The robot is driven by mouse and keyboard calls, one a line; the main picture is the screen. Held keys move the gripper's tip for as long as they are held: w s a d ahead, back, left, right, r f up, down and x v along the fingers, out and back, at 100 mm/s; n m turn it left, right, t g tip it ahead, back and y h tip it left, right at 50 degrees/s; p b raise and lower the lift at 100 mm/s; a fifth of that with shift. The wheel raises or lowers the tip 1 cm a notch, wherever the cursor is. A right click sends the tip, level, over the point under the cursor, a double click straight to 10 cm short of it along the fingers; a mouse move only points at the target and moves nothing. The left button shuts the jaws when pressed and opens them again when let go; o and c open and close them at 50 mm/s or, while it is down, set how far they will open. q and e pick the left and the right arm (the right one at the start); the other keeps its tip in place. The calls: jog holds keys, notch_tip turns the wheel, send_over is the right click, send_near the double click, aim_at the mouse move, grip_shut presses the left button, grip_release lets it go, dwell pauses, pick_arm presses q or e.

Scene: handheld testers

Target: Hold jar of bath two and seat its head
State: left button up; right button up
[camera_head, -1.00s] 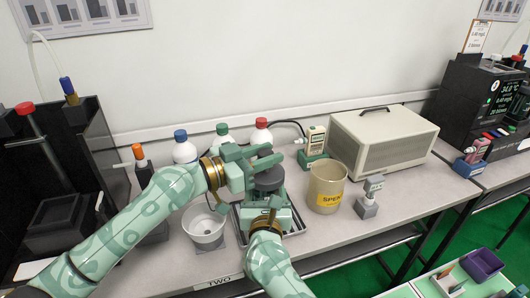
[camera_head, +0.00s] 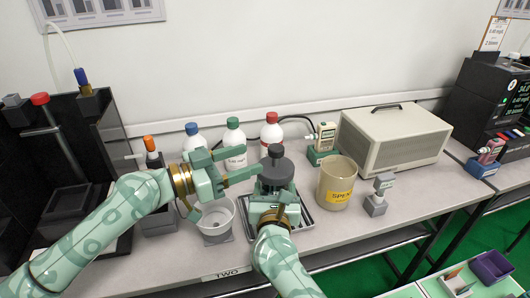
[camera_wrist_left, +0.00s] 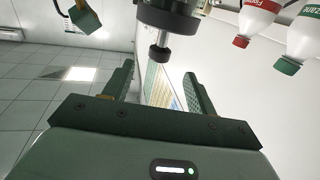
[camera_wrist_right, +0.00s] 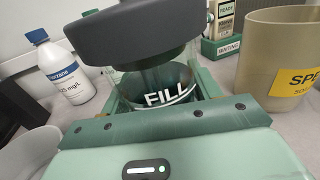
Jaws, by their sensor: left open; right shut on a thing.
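The jar (camera_wrist_right: 158,92) is clear, with a white FILL mark, and stands mostly hidden behind my right gripper (camera_head: 275,205). That gripper is shut on the jar. The dark grey head (camera_head: 277,171) is a thick disc with a stem and knob on top. It sits over the jar's mouth; in the right wrist view the head (camera_wrist_right: 140,35) looks slightly tilted, its shaft reaching down into the jar. I cannot tell whether it is fully down. My left gripper (camera_head: 252,160) is open and empty, just left of the head. In the left wrist view the knob (camera_wrist_left: 159,52) is beyond its fingertips.
A white cup (camera_head: 215,218) stands left of the jar, near the TWO label (camera_head: 227,274). A SPENT beaker (camera_head: 335,184) stands close on the right. Capped bottles (camera_head: 234,145) line the back. A beige box (camera_head: 395,138) stands at back right.

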pick_arm(q)
jog(key=v, duration=0.4)
pick_arm(e)
jog(key=o, duration=1.5)
jog(key=shift+c, duration=0.2)
